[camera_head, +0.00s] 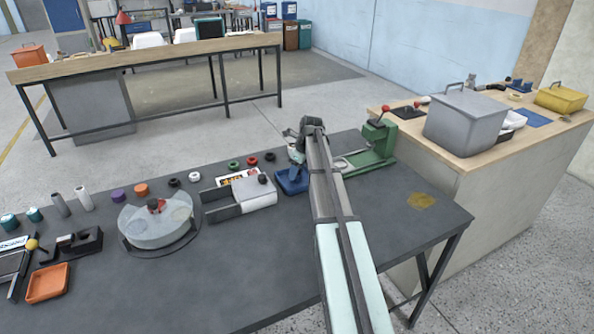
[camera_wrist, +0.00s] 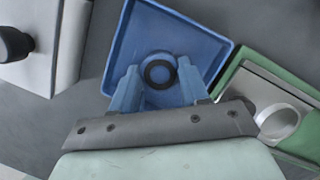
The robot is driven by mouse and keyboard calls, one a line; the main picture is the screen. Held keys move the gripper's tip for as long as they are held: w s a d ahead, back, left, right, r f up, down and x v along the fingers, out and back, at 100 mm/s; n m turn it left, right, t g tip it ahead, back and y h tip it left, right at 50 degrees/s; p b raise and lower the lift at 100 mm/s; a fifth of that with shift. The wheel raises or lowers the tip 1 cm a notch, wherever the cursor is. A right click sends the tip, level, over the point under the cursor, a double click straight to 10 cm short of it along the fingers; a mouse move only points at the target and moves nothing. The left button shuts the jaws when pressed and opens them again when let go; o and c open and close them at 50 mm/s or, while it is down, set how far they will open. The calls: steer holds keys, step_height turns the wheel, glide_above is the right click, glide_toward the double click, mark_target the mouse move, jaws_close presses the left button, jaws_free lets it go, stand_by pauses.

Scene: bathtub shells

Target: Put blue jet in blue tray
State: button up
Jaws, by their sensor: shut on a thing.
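The blue tray (camera_head: 289,187) lies on the dark table, left of the green fixture and partly hidden by my arm. In the wrist view the tray (camera_wrist: 187,28) fills the upper middle. My gripper (camera_wrist: 160,72), with blue fingers, is over the tray and shut on the blue jet (camera_wrist: 158,58), a small round piece with a dark ring facing the camera. The jet shows against the tray floor; whether it touches the floor I cannot tell. In the head view my gripper (camera_head: 297,171) is at the tray, and the jet cannot be made out.
A green fixture (camera_head: 372,152) stands close to the tray's right. A grey box with a black knob (camera_head: 250,193) stands to its left. Several coloured rings lie behind the box. A clear round dish (camera_head: 150,222) is further left. The table's front right is mostly clear.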

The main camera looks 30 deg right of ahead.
steer(key=o, duration=1.1)
steer(key=shift+f, duration=0.1)
steer(key=shift+o, duration=0.2)
steer(key=v, duration=1.2)
steer(key=shift+s, duration=0.1)
